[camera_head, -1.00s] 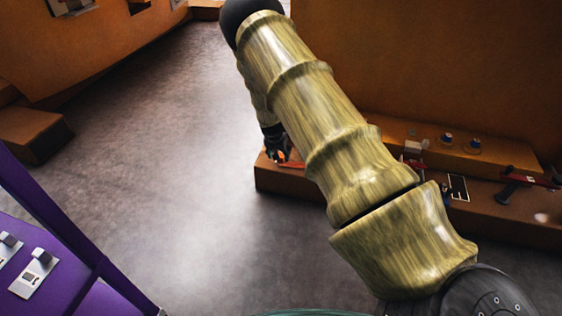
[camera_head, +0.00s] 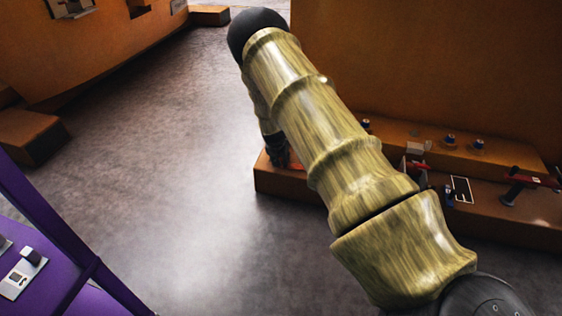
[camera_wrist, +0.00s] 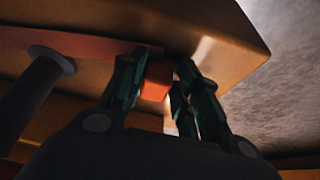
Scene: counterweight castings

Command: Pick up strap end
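A flat red strap (camera_wrist: 85,40) runs along the edge of an orange-brown ledge in the wrist view. Its bright orange end (camera_wrist: 156,82) lies between the two dark green fingers of my gripper (camera_wrist: 163,85). The left finger overlaps the orange end. The right finger is close to its other side, and I cannot tell whether both press on it. In the head view my gripper (camera_head: 277,152) is small and dark at the ledge's left end, mostly behind my arm. A little red of the strap (camera_head: 296,167) shows beside it.
The orange-brown ledge (camera_head: 285,183) runs right along a tall orange-brown block (camera_head: 430,65). Small knobs (camera_head: 450,140), a white-outlined dark plate (camera_head: 461,189) and a red-and-black clamp-like part (camera_head: 520,183) sit on it. A purple frame (camera_head: 60,240) stands lower left. Grey floor (camera_head: 150,150) is open between.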

